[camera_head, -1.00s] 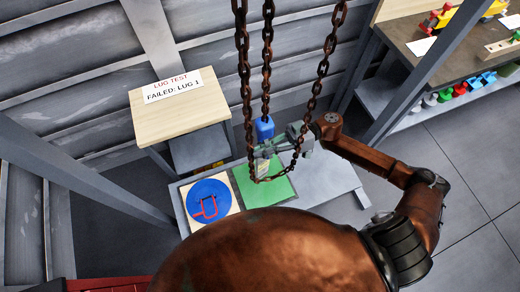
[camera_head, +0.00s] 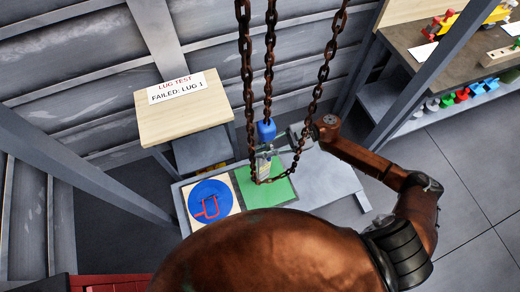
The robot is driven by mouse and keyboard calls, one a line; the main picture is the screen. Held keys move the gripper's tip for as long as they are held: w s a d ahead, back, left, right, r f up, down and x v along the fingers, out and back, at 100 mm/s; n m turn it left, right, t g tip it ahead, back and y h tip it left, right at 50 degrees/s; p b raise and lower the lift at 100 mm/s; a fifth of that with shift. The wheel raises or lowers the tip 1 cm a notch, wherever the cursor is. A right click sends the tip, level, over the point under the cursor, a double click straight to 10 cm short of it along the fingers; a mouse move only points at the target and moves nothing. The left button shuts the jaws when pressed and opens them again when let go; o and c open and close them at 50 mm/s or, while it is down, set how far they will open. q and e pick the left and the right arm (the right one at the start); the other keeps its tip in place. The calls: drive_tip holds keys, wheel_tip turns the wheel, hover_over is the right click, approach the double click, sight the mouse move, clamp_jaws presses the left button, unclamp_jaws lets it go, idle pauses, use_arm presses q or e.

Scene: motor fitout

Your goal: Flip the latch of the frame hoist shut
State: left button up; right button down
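Rusty chains (camera_head: 247,70) hang from above in front of the work area, and two of them join in a low loop. A blue block (camera_head: 266,131) sits at the lower end of the middle chain, with a small pale grey part (camera_head: 264,164) below it. I cannot make out which part is the latch, or whether it is open or shut. My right gripper (camera_head: 292,139) is just right of the blue block, partly behind the right chain. Its fingers are too small and covered to read. My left gripper is not in view.
A grey table carries a green mat (camera_head: 262,192) and a blue disc (camera_head: 211,201) with a red outline. A wooden stand (camera_head: 182,115) holds a sign reading "LUG TEST FAILED: LUG 1". A bench (camera_head: 437,52) with coloured parts is at upper right. Grey posts flank the table.

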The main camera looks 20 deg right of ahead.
idle(0.4)
drive_tip(key=c, duration=2)
unclamp_jaws()
drive_tip(key=shift+c, duration=0.2)
drive_tip(key=d, duration=1.2)
drive_tip(key=shift+w, duration=0.25)
